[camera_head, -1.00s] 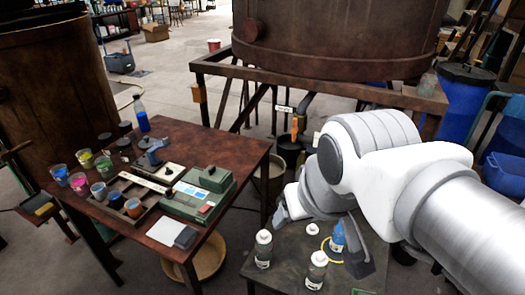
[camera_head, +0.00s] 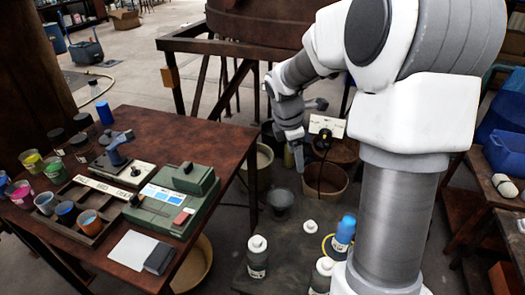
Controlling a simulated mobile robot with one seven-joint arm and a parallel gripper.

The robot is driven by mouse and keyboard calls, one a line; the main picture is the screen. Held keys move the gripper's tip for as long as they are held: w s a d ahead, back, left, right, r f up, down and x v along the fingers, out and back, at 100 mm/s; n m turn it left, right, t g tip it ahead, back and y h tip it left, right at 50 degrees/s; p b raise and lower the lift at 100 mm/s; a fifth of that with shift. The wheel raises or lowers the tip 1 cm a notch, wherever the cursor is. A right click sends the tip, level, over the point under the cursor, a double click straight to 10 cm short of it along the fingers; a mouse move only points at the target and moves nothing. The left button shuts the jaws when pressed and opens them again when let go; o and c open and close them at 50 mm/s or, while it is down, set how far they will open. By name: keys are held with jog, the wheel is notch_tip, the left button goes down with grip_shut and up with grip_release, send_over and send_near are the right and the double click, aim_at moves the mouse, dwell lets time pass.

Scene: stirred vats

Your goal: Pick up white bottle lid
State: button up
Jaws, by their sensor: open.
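A small white lid (camera_head: 310,226) lies on the dark low table (camera_head: 285,238) in the lower middle of the head view. White-capped bottles stand near it: one bottle (camera_head: 257,258) to its left and another bottle (camera_head: 322,274) in front. A blue-topped bottle (camera_head: 344,233) stands to its right, with a yellow ring beside it. My gripper (camera_head: 307,132) is open, with nothing seen between its fingers. It appears above and beyond the lid in the picture, apart from it.
A brown table (camera_head: 150,125) on the left carries colored cups, a tray and a green device (camera_head: 175,205). A grey bucket (camera_head: 280,204) and a brown tub (camera_head: 325,182) stand behind the low table. My arm hides the low table's right side.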

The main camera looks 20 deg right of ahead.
jog(key=w+d+f+n+b, duration=0.2)
jog(key=d+f, duration=0.1)
jog(key=f, duration=0.4)
jog(key=w+d+f+n+b, duration=0.1)
jog(key=w+d+f+n, duration=0.2)
jog(key=f, duration=0.4)
jog(key=n+y+b, duration=0.2)
jog(key=n+b, duration=0.1)
jog(key=n, duration=0.1)
send_near(311, 223)
notch_tip(311, 223, down, 2)
jog(key=b, duration=0.4)
jog(key=shift+w+a+f, duration=0.1)
jog(key=shift+f, duration=0.05)
jog(key=shift+w+d+f+b, duration=0.15)
jog(key=shift+f+b, duration=0.35)
jog(key=shift+f, duration=0.55)
jog(key=shift+w+d+f+b, duration=0.15)
jog(key=shift+f+b, duration=0.3)
jog(key=shift+f, duration=0.55)
jog(key=shift+w+d+f+b, duration=0.15)
jog(key=shift+f+b, duration=0.35)
jog(key=shift+f, duration=0.55)
jog(key=shift+s, duration=0.1)
grip_shut()
